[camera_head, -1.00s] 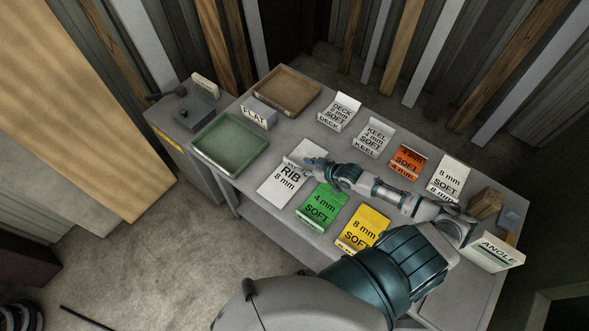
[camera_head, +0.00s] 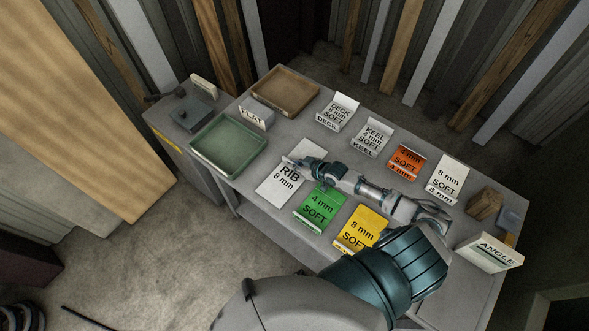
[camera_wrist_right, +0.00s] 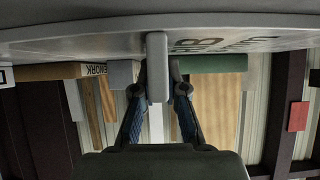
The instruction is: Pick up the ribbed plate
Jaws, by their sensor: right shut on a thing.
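The ribbed plate (camera_head: 277,186) is a white sheet marked "RIB 8 mm" on the grey table. It appears to lie flat; I cannot tell whether it is lifted at all. Its lettered face also shows in the right wrist view (camera_wrist_right: 225,43), upside down. My right gripper (camera_head: 300,161) reaches over the plate's far side and hides part of it. In the wrist view the right gripper (camera_wrist_right: 159,80) is shut on the plate's upright grey rib (camera_wrist_right: 157,68), one finger on each side. My left gripper is not in view.
A green tray (camera_head: 204,158) and a brown tray (camera_head: 258,98) stand left and behind. The FLAT block (camera_head: 258,108) is near them. A green plate (camera_head: 321,208) and a yellow plate (camera_head: 362,229) lie close to the right. Several labelled plates line the back.

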